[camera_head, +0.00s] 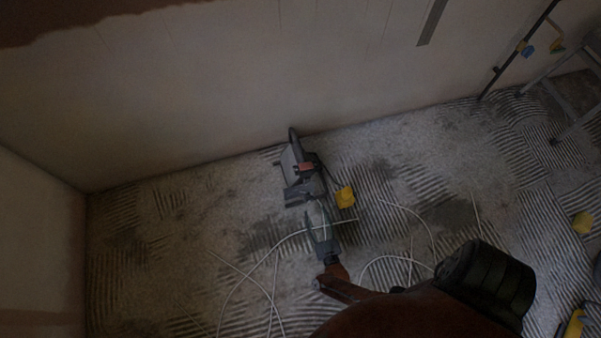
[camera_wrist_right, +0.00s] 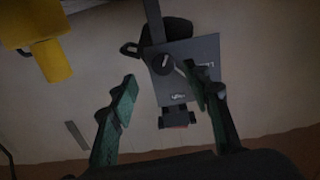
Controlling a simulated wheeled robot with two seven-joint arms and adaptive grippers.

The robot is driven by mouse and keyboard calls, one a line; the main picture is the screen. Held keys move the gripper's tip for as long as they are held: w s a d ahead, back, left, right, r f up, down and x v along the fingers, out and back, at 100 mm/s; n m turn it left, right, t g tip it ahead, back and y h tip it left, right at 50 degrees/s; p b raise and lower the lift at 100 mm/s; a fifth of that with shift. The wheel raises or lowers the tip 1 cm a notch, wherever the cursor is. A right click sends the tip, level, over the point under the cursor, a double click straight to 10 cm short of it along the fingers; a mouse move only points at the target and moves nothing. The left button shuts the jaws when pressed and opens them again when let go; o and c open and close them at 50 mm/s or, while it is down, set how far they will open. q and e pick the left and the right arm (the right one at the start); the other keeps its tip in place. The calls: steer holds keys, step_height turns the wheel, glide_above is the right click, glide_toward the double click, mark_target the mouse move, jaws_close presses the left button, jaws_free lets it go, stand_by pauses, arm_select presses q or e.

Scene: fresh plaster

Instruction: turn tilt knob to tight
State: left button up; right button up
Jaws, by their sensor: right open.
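A grey and black power tool (camera_head: 298,165) with a dark handle stands on the floor near the wall. In the right wrist view its grey panel (camera_wrist_right: 195,55) carries a round dark knob (camera_wrist_right: 163,65) with a pale pointer line. Small pale labels sit on the panel, too small to read surely. My right gripper (camera_head: 318,212) reaches from below toward the tool. In the wrist view the green fingers of my right gripper (camera_wrist_right: 163,93) are apart and empty, with the knob between and beyond them. The right finger covers part of the panel. My left gripper is out of view.
A yellow object (camera_head: 345,197) is right of the tool; a yellow object (camera_wrist_right: 45,45) also shows in the wrist view. Pale cables (camera_head: 280,240) lie loose over the ridged floor. A ladder (camera_head: 560,85) stands at the far right. Floor left of the tool is clear.

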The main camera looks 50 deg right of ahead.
mark_target(310, 200)
steer(key=x, duration=0.3)
steer(key=b+x, duration=0.1)
steer(key=x, duration=0.3)
steer(key=shift+w+b, duration=0.3)
steer(key=shift+w, duration=0.15)
steer(key=shift+c, duration=0.3)
steer(key=c, duration=1.1)
